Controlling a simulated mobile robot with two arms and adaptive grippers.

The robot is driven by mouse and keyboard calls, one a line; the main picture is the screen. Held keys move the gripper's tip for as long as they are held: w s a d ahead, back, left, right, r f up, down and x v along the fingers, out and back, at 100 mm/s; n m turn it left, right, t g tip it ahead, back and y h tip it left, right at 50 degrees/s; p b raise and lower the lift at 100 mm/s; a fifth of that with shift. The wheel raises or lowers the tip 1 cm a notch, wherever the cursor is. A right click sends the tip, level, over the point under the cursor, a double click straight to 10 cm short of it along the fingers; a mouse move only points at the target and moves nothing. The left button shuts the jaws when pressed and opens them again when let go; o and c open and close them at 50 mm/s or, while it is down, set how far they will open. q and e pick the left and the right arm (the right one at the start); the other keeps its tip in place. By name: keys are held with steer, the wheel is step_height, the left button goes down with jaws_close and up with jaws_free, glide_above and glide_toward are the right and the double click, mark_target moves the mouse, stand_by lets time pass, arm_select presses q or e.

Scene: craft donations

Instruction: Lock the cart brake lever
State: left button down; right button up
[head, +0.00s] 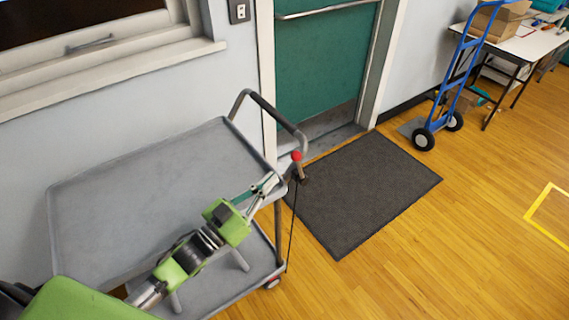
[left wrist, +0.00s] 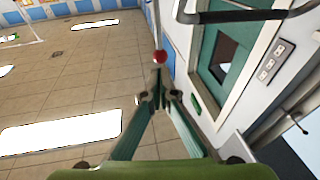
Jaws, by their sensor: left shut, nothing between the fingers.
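The grey cart (head: 130,190) stands at the left in the head view, its push handle (head: 272,115) rising at its far right end. A brake lever with a red knob (head: 297,156) sits at the cart's right corner, with a thin dark rod or cable running down from it. The red knob also shows in the left wrist view (left wrist: 160,57), just beyond the fingertips. My left gripper (head: 272,183) reaches over the cart to the lever, just below and left of the knob. Its fingers look shut and empty; I cannot tell whether they touch the lever. My right gripper is out of view.
A dark mat (head: 360,190) lies before the green door (head: 325,65). A blue hand truck (head: 455,90) and a table (head: 530,45) with boxes stand at the upper right. A windowsill (head: 110,75) runs behind the cart.

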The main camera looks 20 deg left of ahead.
mark_target(293, 160)
arm_select(q)
steer(key=p+x, duration=0.1)
steer(key=x, duration=0.3)
steer(key=shift+w+d+r, duration=0.1)
steer(key=shift+w+r, duration=0.05)
steer(key=shift+w, duration=0.1)
steer(key=shift+w+d, duration=0.35)
steer(key=shift+w, duration=0.2)
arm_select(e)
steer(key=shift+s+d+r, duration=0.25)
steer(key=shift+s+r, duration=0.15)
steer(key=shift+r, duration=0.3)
arm_select(q)
steer(key=shift+r, duration=0.1)
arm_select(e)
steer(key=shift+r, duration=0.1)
